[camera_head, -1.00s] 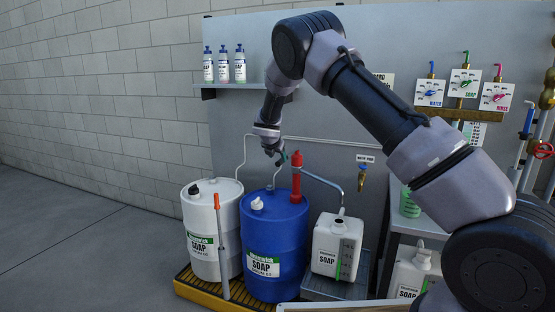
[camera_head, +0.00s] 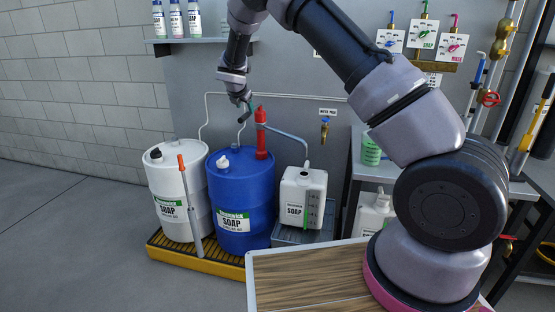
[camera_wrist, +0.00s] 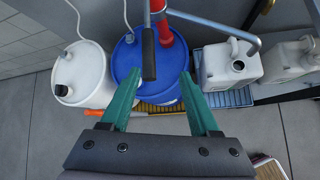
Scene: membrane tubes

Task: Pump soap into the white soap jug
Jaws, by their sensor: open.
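The white soap jug (camera_head: 302,198) stands upright on a grey stand beside the blue soap drum (camera_head: 241,196). A red hand pump (camera_head: 261,134) rises from the drum, and its grey spout pipe (camera_head: 290,138) bends down to the jug's top. In the wrist view the pump's dark handle (camera_wrist: 149,54) lies between and beyond the green fingers of my gripper (camera_wrist: 157,82). My gripper is open, apart from the handle as far as I can tell. In the head view my gripper (camera_head: 246,108) is small, just left of the pump's top.
A white soap drum (camera_head: 178,190) with an orange-handled grey bar (camera_head: 188,195) in front stands left on a yellow pallet (camera_head: 195,258). Another white jug (camera_head: 374,215) sits under the right bench. A shelf (camera_head: 190,41) holds bottles above.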

